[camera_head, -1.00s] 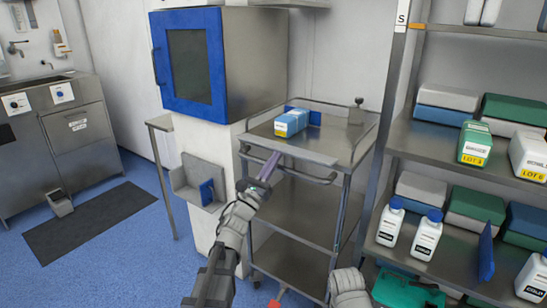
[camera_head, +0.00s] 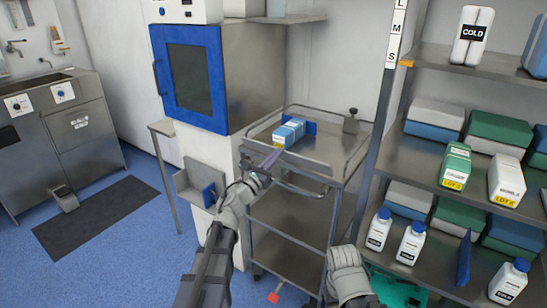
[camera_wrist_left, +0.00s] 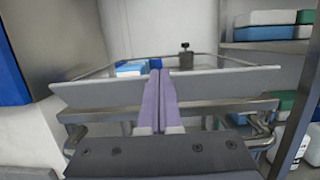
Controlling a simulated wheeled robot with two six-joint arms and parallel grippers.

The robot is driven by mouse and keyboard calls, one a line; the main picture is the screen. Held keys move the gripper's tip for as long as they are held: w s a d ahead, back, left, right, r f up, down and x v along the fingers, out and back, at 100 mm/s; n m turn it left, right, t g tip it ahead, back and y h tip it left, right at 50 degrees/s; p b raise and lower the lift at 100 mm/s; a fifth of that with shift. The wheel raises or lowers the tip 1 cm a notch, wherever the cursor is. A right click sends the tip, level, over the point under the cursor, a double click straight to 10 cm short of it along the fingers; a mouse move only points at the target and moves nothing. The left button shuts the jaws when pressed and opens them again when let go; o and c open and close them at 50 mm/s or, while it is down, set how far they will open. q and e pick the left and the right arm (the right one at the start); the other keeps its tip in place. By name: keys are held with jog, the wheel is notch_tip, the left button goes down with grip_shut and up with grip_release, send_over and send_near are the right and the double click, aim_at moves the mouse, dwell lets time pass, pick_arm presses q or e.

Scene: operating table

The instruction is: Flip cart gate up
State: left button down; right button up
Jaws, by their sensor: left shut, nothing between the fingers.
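The steel cart (camera_head: 333,152) stands in the middle of the head view. Its gate, a light grey panel (camera_head: 305,167), runs along the near edge of the top shelf. In the left wrist view the gate (camera_wrist_left: 225,84) spans most of the picture behind the fingers. My left gripper (camera_head: 272,158) is shut and empty, its purple fingers pressed together and overlapping the middle of the gate. I cannot tell whether they touch it. The fingers (camera_wrist_left: 160,95) hide part of the gate. My right forearm shows at the bottom, but its gripper is out of view.
A blue and white box (camera_head: 289,133) lies on the cart's top shelf. A handle bar (camera_head: 300,190) sits below the gate. The blue-doored cabinet (camera_head: 195,80) is at the left, and a shelf rack (camera_head: 430,165) with bottles and boxes is close at the right.

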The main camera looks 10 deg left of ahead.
pick_arm(q)
jog(key=shift+w+d+r+p, duration=0.25)
jog(key=shift+w+r+p, duration=0.2)
jog(key=shift+w, duration=0.25)
jog(key=shift+w+d+r+p, duration=0.3)
jog(key=shift+w+r, duration=0.2)
jog(key=shift+w, duration=0.15)
pick_arm(e)
jog(key=shift+r, duration=0.95)
